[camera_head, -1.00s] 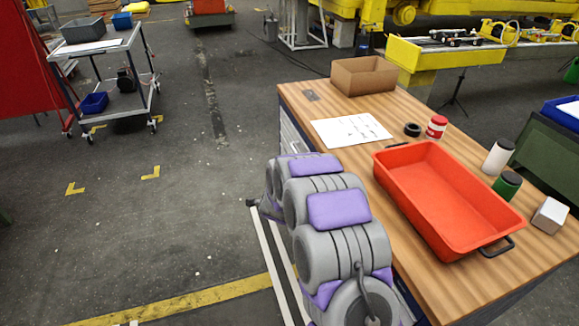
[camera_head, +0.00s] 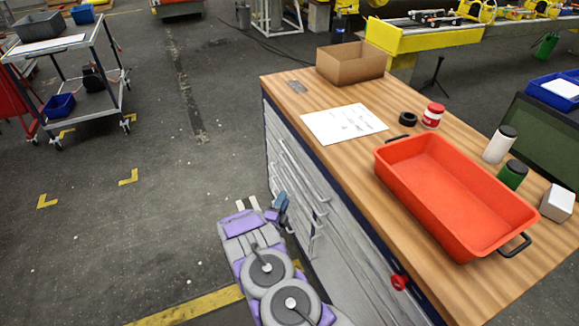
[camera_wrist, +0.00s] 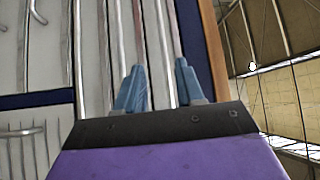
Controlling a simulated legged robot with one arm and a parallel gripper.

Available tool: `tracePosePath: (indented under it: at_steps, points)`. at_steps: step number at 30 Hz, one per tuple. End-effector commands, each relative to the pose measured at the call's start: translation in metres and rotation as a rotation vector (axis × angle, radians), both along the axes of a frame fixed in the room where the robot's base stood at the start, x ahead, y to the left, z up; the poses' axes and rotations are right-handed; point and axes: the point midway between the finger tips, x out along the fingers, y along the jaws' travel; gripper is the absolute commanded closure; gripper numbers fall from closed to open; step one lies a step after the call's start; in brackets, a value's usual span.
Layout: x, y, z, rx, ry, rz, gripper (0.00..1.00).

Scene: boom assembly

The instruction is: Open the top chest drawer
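The chest (camera_head: 330,225) has a grey drawer front with several bar handles, under a wooden worktop. Its upper drawers are narrow and stacked close below the worktop edge. My gripper (camera_head: 280,205) is at the left of the drawer front, mostly hidden by its own shape there. In the wrist view, the blue fingers (camera_wrist: 160,85) are apart, with drawer fronts and handle bars (camera_wrist: 165,45) running lengthwise behind and between them. The wooden worktop edge (camera_wrist: 212,45) is to the right. I cannot tell whether the fingers touch a handle.
On the worktop (camera_head: 350,165) are a red tray (camera_head: 455,195), a cardboard box (camera_head: 350,65), paper, a black ring, a red-lidded jar and bottles. A red knob (camera_head: 399,282) sits at the chest's side. The floor left is open, with a cart (camera_head: 75,85) farther back.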

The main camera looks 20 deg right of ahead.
Motion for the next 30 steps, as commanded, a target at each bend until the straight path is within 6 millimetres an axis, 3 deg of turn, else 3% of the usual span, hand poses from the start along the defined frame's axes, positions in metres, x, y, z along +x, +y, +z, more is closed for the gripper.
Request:
tracePosePath:
  at_steps: [8,21,30]
  points:
    - [0.020,-0.017,0.003,-0.005,-0.006,-0.004,0.62]
    - [0.084,-0.075,0.015,-0.003,-0.006,-0.002,0.62]
    - [0.115,-0.102,0.022,-0.005,-0.007,-0.002,0.62]
